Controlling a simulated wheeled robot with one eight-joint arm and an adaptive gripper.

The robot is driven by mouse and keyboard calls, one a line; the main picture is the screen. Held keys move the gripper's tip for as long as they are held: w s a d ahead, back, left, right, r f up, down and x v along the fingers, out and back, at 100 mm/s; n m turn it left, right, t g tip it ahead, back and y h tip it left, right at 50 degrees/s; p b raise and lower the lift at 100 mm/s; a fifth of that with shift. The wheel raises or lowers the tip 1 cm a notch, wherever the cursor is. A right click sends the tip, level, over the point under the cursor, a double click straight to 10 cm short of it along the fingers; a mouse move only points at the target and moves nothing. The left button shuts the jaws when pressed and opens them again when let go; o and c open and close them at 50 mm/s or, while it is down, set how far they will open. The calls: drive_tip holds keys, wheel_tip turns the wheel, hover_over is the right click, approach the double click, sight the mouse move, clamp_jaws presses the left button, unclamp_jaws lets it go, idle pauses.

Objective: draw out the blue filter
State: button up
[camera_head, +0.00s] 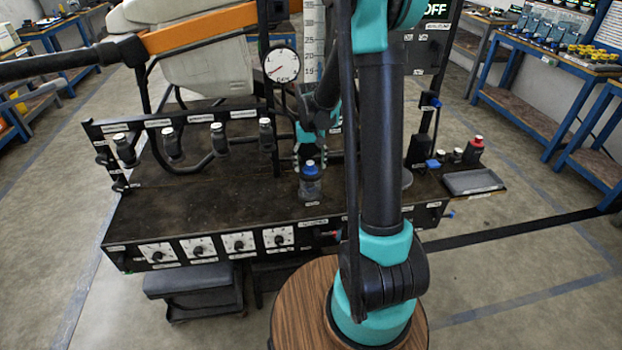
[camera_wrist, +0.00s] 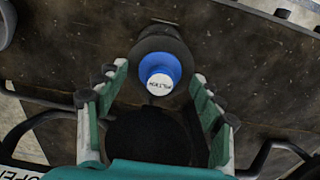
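The blue filter (camera_wrist: 160,71) has a blue cap with a white round top bearing a label. It sits in a dark round holder (camera_wrist: 160,40) on the bench. In the head view the blue filter (camera_head: 310,168) stands upright near the bench's front edge, to the left of my upright arm. My gripper (camera_wrist: 159,75) is open, with teal and grey fingers to the left and right of the filter in the wrist view. Gaps show between both fingers and the cap. In the head view my gripper (camera_head: 309,148) is just above and behind the cap, partly overlapped by my arm.
The dark bench (camera_head: 200,210) has several hanging nozzles (camera_head: 265,133) at its left and dials (camera_head: 240,242) along its front. A gauge (camera_head: 282,66) stands behind. A red-capped bottle (camera_head: 473,150) and a grey tray (camera_head: 473,181) are at right. The bench's left top is clear.

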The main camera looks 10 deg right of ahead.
clamp_jaws()
idle(0.3)
drive_tip(key=shift+r, duration=0.15)
drive_tip(key=shift+r, duration=2.85)
drive_tip(key=shift+r, duration=0.15)
drive_tip(key=shift+r, duration=2.9)
